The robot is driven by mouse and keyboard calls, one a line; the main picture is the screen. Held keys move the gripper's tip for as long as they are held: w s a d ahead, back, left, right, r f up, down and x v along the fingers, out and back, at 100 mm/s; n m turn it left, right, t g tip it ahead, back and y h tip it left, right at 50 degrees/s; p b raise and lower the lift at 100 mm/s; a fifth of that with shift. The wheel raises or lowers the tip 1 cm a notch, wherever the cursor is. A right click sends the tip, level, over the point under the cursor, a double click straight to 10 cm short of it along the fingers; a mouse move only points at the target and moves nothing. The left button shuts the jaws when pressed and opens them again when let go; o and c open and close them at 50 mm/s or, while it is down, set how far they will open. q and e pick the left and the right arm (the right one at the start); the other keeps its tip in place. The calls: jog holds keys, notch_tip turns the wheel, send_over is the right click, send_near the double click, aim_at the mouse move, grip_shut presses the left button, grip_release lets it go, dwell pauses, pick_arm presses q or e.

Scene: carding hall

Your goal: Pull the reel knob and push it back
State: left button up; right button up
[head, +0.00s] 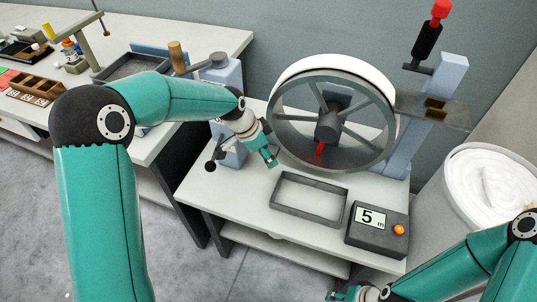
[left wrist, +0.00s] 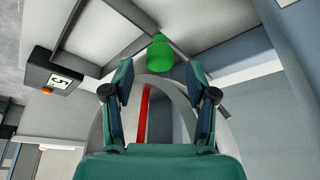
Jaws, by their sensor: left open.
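The reel (head: 328,127) is a large wheel with a white rim, grey spokes and a dark hub, standing upright on the bench. A red piece (head: 320,151) sits just below the hub. My left gripper (head: 268,157) is at the reel's lower left edge, open and empty. In the left wrist view a green rounded knob (left wrist: 160,53) shows just beyond and between the open fingertips (left wrist: 160,70); I see no contact. The gripper appears to hide this knob in the head view. My right gripper (head: 350,293) is at the bottom edge, partly cut off.
A blue post (head: 430,115) stands right of the reel. A white drum (head: 485,185) stands at the right.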

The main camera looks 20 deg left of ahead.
pick_arm(q)
jog(key=shift+x, duration=1.05)
grip_shut()
